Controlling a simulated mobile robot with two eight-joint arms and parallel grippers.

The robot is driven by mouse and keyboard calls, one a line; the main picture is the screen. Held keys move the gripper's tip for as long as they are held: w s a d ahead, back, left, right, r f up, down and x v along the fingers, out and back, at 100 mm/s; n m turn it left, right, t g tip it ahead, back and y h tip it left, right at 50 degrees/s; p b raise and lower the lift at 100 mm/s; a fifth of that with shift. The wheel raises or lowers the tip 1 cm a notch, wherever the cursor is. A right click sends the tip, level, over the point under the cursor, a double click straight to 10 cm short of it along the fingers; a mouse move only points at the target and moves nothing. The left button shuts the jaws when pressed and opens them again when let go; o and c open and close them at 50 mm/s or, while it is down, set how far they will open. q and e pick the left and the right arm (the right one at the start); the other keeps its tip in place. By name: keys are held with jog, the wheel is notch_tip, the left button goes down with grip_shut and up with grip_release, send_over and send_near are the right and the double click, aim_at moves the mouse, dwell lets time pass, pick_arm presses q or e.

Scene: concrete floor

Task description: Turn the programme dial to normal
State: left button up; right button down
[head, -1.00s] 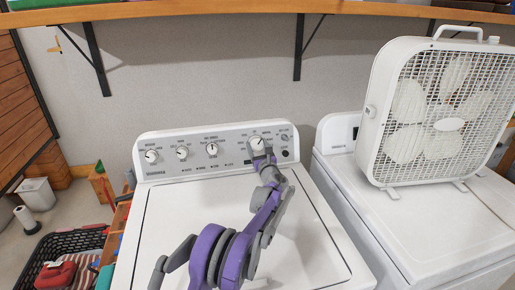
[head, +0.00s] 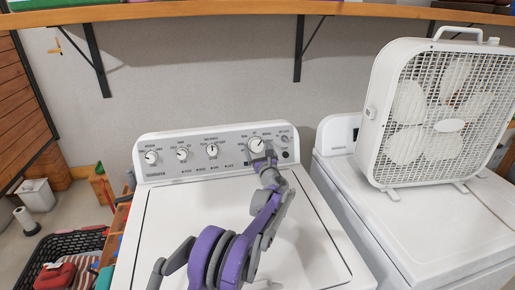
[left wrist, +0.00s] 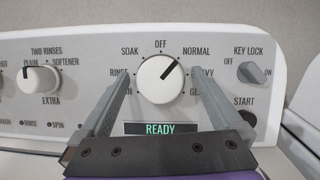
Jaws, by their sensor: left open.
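The programme dial (left wrist: 152,88) is a round white knob with a dark pointer line on the washer's control panel. In the left wrist view its pointer slants up and right, toward the NORMAL label (left wrist: 197,51). The dial also shows in the head view (head: 256,145). My left gripper (left wrist: 160,77) is open, with one finger on each side of the dial and a visible gap to it. In the head view the left gripper (head: 266,157) is just below and right of the dial. A green READY display (left wrist: 160,128) is lit below the dial. My right gripper is not seen.
A rinse knob (left wrist: 38,80) is left of the dial; a key lock switch (left wrist: 252,73) and START button (left wrist: 244,117) are right. A box fan (head: 437,115) stands on the neighbouring white machine (head: 415,235). A wooden shelf (head: 200,11) runs above.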

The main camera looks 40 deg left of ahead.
pick_arm(q)
jog(key=b+v, duration=0.1)
jog(key=v, duration=0.9)
jog(key=shift+d, duration=0.2)
